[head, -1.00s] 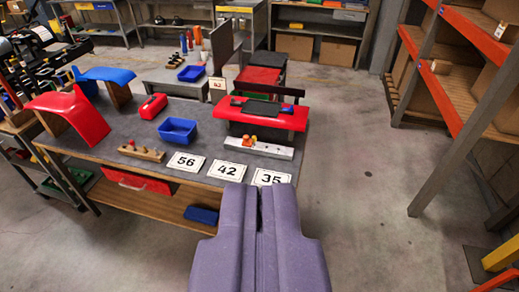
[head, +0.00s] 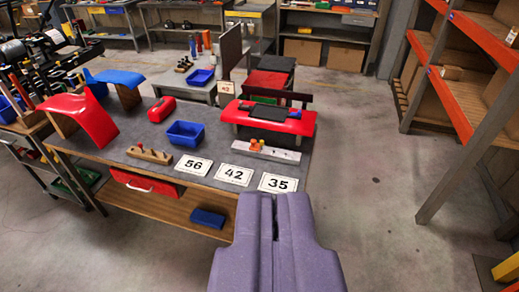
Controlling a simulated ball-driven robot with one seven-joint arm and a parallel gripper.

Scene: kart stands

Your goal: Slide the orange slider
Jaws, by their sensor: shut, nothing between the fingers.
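The orange slider (head: 255,146) is a small orange piece on a pale grey rail (head: 283,154). The rail lies near the right front part of the grey-topped workbench (head: 128,153), in front of a red curved panel (head: 300,126). The slider sits left of the rail's middle. My gripper (head: 275,196) is purple, shut and empty. In the picture its tips are below the rail and just under the card marked 35 (head: 278,183). It does not touch the slider.
Cards marked 56 (head: 194,165) and 42 (head: 234,175) lie along the bench front. A blue bin (head: 186,134), a wooden block with pegs (head: 150,154) and a red fender (head: 89,122) share the bench. Orange-edged shelving (head: 458,104) stands right. Floor between is clear.

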